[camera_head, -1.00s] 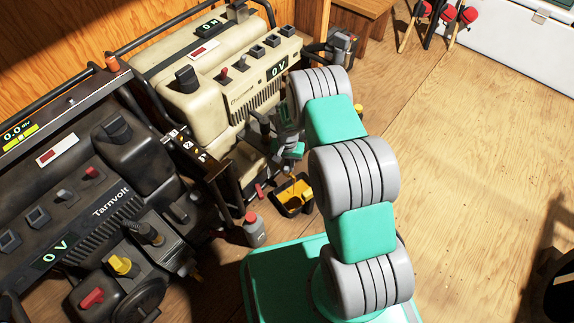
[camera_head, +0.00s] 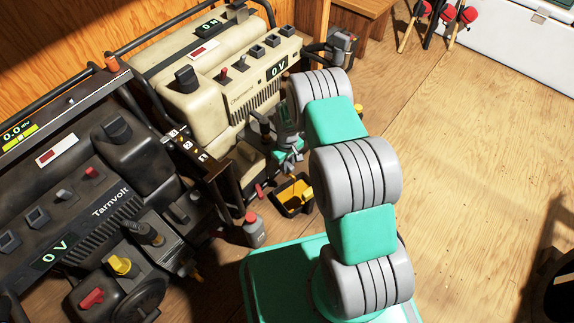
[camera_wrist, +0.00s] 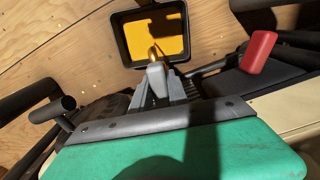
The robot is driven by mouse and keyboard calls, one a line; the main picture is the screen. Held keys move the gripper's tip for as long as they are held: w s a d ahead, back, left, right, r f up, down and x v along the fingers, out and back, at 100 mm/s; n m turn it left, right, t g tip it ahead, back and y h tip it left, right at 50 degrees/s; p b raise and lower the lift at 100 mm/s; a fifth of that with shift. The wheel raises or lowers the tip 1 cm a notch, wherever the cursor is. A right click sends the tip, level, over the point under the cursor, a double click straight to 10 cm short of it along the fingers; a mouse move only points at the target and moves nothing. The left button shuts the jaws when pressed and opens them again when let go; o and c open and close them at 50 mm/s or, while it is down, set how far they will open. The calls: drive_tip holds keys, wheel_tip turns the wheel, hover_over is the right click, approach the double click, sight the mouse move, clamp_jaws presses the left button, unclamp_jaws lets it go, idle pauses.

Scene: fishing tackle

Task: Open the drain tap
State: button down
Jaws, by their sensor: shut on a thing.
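My gripper (camera_head: 286,160) is low at the front of the cream generator (camera_head: 215,85). In the wrist view my gripper (camera_wrist: 157,88) has its fingers shut on a small grey piece with a brass tip, which I take to be the drain tap (camera_wrist: 154,54). The fingers hide much of it, so how far it is turned cannot be told. A black tray (camera_head: 283,204) with yellow inside stands on the floor just beyond the tap. The tray also fills the top middle of the wrist view (camera_wrist: 121,45).
A red-ended lever (camera_wrist: 259,52) is right of my gripper in the wrist view. A dark generator (camera_head: 80,200) stands at the left. A small grey bottle with a red cap (camera_head: 254,232) is near the tray. The wooden floor (camera_head: 470,150) at the right is mostly clear.

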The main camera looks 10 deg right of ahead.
drive_tip(key=shift+s+n, duration=0.1)
drive_tip(key=shift+n, duration=0.9)
drive_tip(key=c, duration=1.3)
unclamp_jaws()
drive_tip(key=shift+r, duration=0.1)
wheel_tip(320, 180, up, 8)
drive_tip(key=p, duration=0.3)
drive_tip(key=shift+f, duration=0.2)
